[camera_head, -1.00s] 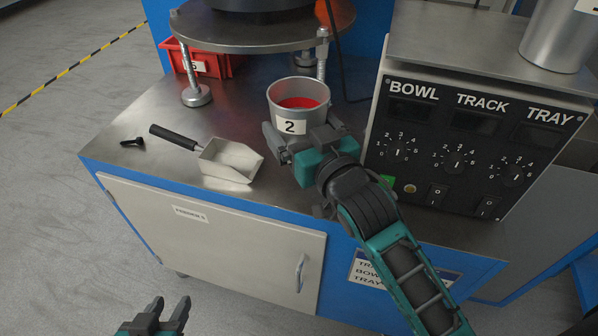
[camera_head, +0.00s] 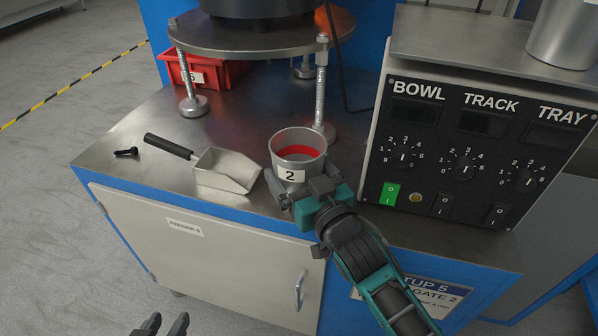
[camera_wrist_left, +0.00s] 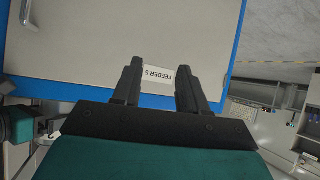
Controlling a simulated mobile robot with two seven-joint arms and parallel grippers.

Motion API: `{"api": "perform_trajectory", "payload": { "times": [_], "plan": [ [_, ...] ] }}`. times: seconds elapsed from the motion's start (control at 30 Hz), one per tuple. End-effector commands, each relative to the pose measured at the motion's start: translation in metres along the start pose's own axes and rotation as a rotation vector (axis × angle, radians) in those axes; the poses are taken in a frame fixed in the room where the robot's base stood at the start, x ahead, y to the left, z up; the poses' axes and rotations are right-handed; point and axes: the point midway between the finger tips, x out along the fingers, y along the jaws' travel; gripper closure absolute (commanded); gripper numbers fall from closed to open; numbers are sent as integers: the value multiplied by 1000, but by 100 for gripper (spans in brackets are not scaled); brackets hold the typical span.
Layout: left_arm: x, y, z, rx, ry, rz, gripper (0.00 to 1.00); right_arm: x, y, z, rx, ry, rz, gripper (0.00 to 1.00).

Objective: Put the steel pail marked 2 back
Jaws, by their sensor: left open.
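The steel pail marked 2 (camera_head: 288,160) is upright at the front of the steel bench, with something red inside. My right gripper (camera_head: 303,196) has its fingers around the lower part of the pail and appears shut on it. Part of the pail's front is hidden by the gripper. I cannot tell whether its base touches the bench. My left gripper (camera_head: 165,326) is low at the bottom edge of the head view, open and empty. In the left wrist view its open fingers (camera_wrist_left: 160,85) frame the FEEDER 5 label on the cabinet door.
A metal scoop (camera_head: 226,170) with a black handle lies left of the pail. A small black knob (camera_head: 126,152) lies farther left. A red bin (camera_head: 205,70) and a footed round plate (camera_head: 262,35) are behind. The control box (camera_head: 470,145) stands at the right.

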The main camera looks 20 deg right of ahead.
Motion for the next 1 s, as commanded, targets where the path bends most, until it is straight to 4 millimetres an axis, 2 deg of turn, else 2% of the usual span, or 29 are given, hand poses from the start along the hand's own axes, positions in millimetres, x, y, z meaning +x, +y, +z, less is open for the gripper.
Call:
{"api": "perform_trajectory", "payload": {
  "times": [0.03,0.07,0.1,0.4,0.47,0.77,1.0],
  "plan": [
    [1,0,2,0,-1,0,57,0,0,2,1,0,0,73],
    [0,0,1,1,-1,0,57,0,0,2,1,-1,0,3],
    [0,0,2,1,-2,0,57,0,0,2,1,-1,0,0],
    [-1,1,2,0,-6,0,57,0,0,-3,0,1,0,0],
    [-1,0,2,0,-5,0,57,-5,0,-1,0,-2,0,0],
    [-6,-1,-3,3,-2,-5,57,-55,0,-2,1,-5,1,0],
    [-7,-4,0,5,-12,-11,57,-96,0,-2,1,-5,1,0]
  ]
}}
